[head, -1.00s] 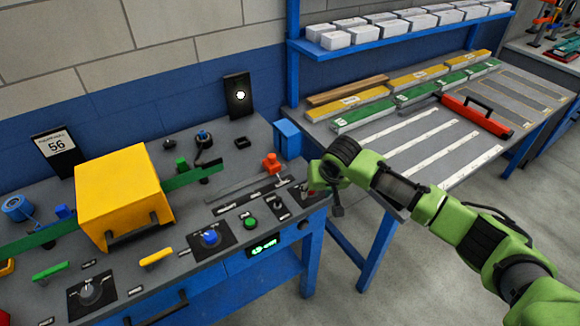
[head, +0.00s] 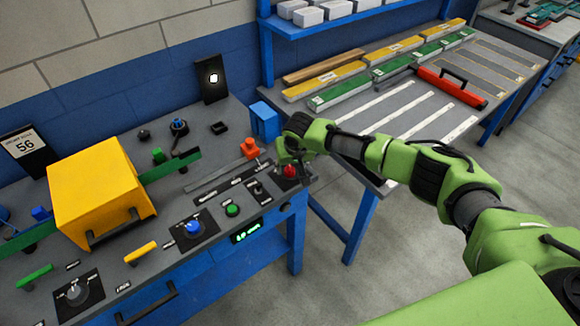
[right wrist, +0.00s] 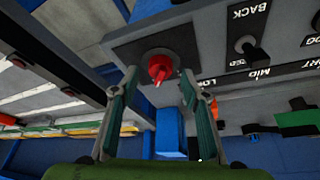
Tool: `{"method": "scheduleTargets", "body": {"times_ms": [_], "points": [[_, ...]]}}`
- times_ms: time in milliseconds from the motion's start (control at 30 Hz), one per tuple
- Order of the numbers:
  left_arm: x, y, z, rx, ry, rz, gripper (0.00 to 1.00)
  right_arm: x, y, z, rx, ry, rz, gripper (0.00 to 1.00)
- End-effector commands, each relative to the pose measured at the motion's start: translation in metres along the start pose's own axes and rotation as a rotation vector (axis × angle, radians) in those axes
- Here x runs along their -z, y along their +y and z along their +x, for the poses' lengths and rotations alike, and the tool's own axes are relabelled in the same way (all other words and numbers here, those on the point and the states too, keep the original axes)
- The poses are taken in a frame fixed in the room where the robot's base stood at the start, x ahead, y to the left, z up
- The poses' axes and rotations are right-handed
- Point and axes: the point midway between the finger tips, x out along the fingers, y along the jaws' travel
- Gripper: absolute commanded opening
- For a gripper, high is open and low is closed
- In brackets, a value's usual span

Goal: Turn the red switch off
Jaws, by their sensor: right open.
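The red switch (head: 290,171) is a small red knob on a dark plate at the right end of the grey panel (head: 110,258). In the right wrist view the red switch (right wrist: 160,67) shows its pointed handle between the fingertips. My right gripper (head: 285,160) is at the panel's right end, right by the switch. In the right wrist view my right gripper (right wrist: 158,82) is open, with one finger on each side of the switch and gaps to both. I cannot tell whether the fingertips reach its depth. My left gripper is not in view.
A black lever switch (head: 257,188) and a green button (head: 232,210) sit left of the red switch. An orange-red control (head: 250,148) and a blue box (head: 264,121) stand behind it. A yellow box (head: 98,193) covers the panel's left part.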

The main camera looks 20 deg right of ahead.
Motion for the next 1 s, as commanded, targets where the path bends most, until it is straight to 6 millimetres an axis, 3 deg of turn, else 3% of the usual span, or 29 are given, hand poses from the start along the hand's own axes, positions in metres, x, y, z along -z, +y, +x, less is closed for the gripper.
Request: {"method": "scheduleTargets", "body": {"times_ms": [200, 567, 700, 733, 1000], "points": [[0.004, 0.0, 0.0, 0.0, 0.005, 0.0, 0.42, 0.0, 0.0, 0.019, 0.0, 0.0, 0.0, 0.42], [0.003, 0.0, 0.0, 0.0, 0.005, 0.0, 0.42, 0.0, 0.0, 0.023, 0.001, 0.001, -0.001, 0.42], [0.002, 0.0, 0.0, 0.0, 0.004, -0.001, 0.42, 0.0, 0.0, 0.023, 0.001, 0.001, -0.001, 0.08], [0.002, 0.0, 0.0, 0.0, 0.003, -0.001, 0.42, 0.0, 0.0, 0.022, 0.001, 0.001, -0.001, 0.04], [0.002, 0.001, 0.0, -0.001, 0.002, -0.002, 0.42, 0.0, 0.0, 0.023, 0.005, 0.001, -0.011, 0.04]]}}
